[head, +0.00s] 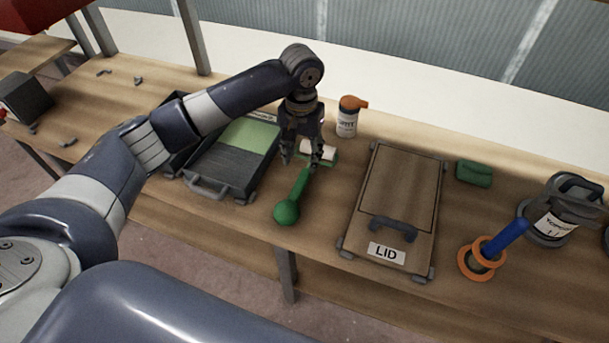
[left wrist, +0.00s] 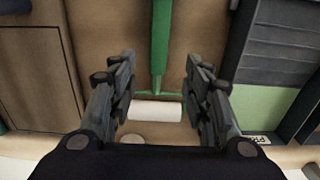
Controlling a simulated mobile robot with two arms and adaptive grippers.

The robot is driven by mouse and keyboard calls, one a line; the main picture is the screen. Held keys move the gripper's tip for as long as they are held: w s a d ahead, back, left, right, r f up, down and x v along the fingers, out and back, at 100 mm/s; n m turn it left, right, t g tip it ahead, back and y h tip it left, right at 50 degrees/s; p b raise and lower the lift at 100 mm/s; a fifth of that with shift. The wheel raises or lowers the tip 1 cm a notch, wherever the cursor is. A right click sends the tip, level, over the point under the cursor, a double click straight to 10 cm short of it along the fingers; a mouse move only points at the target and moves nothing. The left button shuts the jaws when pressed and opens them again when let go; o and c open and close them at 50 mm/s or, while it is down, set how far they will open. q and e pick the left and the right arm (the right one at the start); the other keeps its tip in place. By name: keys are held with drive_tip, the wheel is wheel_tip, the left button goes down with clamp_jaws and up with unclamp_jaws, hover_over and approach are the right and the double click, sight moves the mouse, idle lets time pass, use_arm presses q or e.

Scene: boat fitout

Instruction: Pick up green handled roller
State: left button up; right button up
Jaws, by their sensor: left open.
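The green handled roller (head: 289,206) lies on the wooden bench, its bulbous green handle end toward the front edge and its white roller sleeve (head: 320,150) toward the back. In the left wrist view the green shaft (left wrist: 161,45) runs down to the wire frame and white sleeve (left wrist: 156,110). My left gripper (head: 308,162) is open above the roller's frame end, pointing down. In the left wrist view its two fingers (left wrist: 162,85) stand either side of the shaft and sleeve, apart from them. My right gripper is not in view.
A dark tray case (head: 206,163) with a green panel lies left of the roller. A wooden LID panel (head: 403,190) lies to the right. A white bottle with an orange top (head: 347,120) stands behind.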

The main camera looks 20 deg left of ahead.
sight(302, 178)
use_arm(q)
drive_tip(key=shift+s+f, duration=0.25)
drive_tip(key=shift+f, duration=1.05)
wheel_tip(302, 178, down, 4)
drive_tip(key=shift+d+f+p, duration=0.1)
drive_tip(key=shift+f+p, duration=0.1)
drive_tip(key=shift+p, duration=0.45)
drive_tip(key=shift+f, duration=0.45)
clamp_jaws()
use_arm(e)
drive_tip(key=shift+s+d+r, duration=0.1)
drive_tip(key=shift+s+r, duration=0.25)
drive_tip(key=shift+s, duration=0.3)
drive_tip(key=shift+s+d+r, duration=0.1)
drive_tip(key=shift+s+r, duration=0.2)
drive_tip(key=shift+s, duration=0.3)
